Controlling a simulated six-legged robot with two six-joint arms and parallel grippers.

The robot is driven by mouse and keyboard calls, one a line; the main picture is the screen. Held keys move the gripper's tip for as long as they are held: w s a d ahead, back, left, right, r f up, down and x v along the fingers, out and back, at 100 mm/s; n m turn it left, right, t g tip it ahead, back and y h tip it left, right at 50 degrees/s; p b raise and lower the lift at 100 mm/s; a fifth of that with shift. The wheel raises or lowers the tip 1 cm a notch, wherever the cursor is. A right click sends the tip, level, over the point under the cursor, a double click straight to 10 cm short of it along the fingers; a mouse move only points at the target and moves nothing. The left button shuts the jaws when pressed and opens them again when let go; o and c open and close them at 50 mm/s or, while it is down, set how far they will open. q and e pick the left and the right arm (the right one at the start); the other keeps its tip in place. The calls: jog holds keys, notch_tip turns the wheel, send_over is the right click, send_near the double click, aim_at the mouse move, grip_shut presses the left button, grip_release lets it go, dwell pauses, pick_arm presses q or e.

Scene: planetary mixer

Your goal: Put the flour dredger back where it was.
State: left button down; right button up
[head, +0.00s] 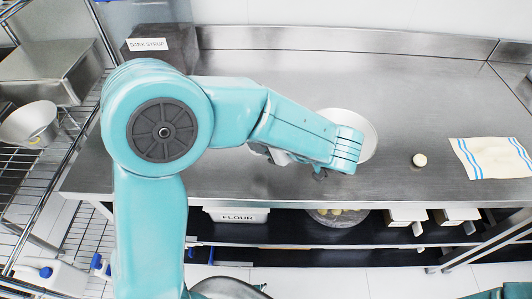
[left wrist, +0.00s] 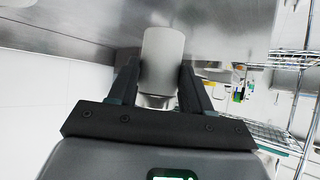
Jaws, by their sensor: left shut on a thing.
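The flour dredger (left wrist: 162,52), a pale grey cylinder with a shinier metal end toward the palm, is between the two dark fingers of my left gripper (left wrist: 160,70) in the left wrist view. The gripper is shut on it. In the head view my left gripper (head: 320,172) is over the front part of the steel worktop (head: 280,75). My right gripper is not in view.
A round pale dish (head: 367,127) lies partly hidden behind my left gripper. A small cream round piece (head: 420,160) and a blue-striped towel (head: 490,158) lie to the right. A dark syrup box (head: 150,48) stands back left. A flour bin (head: 237,216) is below. The worktop's back middle is clear.

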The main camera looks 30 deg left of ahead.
pick_arm(q)
notch_tip(320, 180, down, 7)
jog(key=shift+r+p, duration=0.1)
jog(key=shift+p, duration=0.2)
jog(key=shift+w, duration=0.1)
jog(key=shift+f+b, duration=0.25)
jog(key=shift+b, duration=0.1)
jog(key=shift+c, duration=2.4)
grip_release()
jog(key=shift+r, duration=0.1)
